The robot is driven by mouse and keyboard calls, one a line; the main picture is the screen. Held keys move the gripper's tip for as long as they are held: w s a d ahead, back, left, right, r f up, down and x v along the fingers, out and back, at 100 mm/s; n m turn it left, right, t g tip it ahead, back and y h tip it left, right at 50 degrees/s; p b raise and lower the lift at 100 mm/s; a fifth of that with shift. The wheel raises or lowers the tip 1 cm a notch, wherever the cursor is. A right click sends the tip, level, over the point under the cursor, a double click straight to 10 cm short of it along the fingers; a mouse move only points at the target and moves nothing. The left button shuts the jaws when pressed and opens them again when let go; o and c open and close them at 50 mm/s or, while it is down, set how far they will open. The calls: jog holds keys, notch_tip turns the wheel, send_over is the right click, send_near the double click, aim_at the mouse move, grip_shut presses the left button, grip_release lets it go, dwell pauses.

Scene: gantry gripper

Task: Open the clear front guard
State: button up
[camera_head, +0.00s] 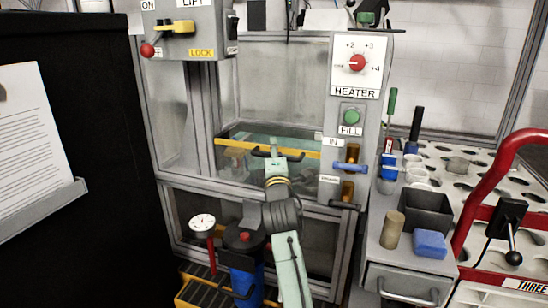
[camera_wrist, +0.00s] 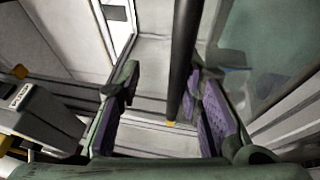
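The clear front guard (camera_head: 278,85) is a see-through panel in the grey machine frame, left of the heater column. A yellow strip (camera_head: 232,143) crosses its lower part. My gripper (camera_head: 276,148) is in front of this strip, and my arm hides part of the lower panel. In the wrist view my gripper (camera_wrist: 160,82) is open, with purple pads apart. A dark bar (camera_wrist: 183,55) with a small yellow end runs between the fingers, closer to the right one. I cannot tell whether it touches the pads. A clear pane (camera_wrist: 270,45) shows at the right.
A lift switch box (camera_head: 190,35) is at the upper left. The heater panel (camera_head: 357,65) stands on the right column, with blue and dark handles below. A gauge (camera_head: 202,226) and blue filter unit (camera_head: 243,270) stand low at left. A red rail (camera_head: 480,190) is at right.

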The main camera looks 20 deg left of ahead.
jog(key=shift+s, duration=0.1)
jog(key=b+v, duration=0.1)
jog(key=v, duration=1.1)
dwell(0.9)
jog(key=shift+s, duration=0.15)
